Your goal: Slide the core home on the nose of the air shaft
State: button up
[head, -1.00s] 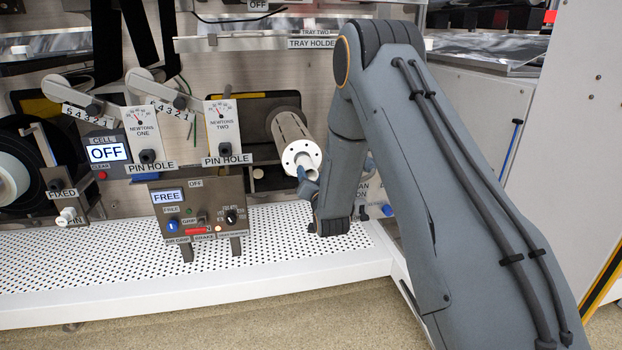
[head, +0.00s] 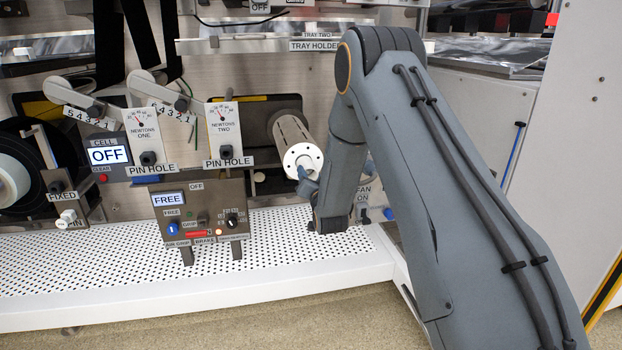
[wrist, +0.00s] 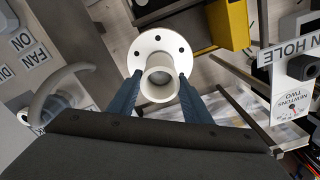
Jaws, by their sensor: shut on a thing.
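The air shaft (head: 291,131) is a pale slotted cylinder sticking out of the machine, with a round white end face (head: 300,153). That face, with several dark holes, shows in the wrist view (wrist: 143,48). A short off-white core (wrist: 159,86) stands in front of the face, roughly lined up but a little low of its centre in the wrist view. My gripper (wrist: 158,98) is shut on the core, with one blue finger on each side. In the head view my gripper (head: 307,183) is mostly hidden by my arm. I cannot tell whether the core touches the nose.
A control box reading FREE (head: 196,215) stands left of the shaft, on the white perforated shelf (head: 110,262). PIN HOLE plates (head: 222,140) are up and left. A yellow part (wrist: 233,22) lies beside the shaft in the wrist view. A FAN ON label (head: 363,193) is right of my wrist.

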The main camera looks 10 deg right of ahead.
jog(key=shift+w, duration=0.4)
jog(key=o, duration=1.2)
jog(key=shift+s+p, duration=0.45)
jog(key=shift+s, duration=3.45)
jog(key=shift+a, duration=0.1)
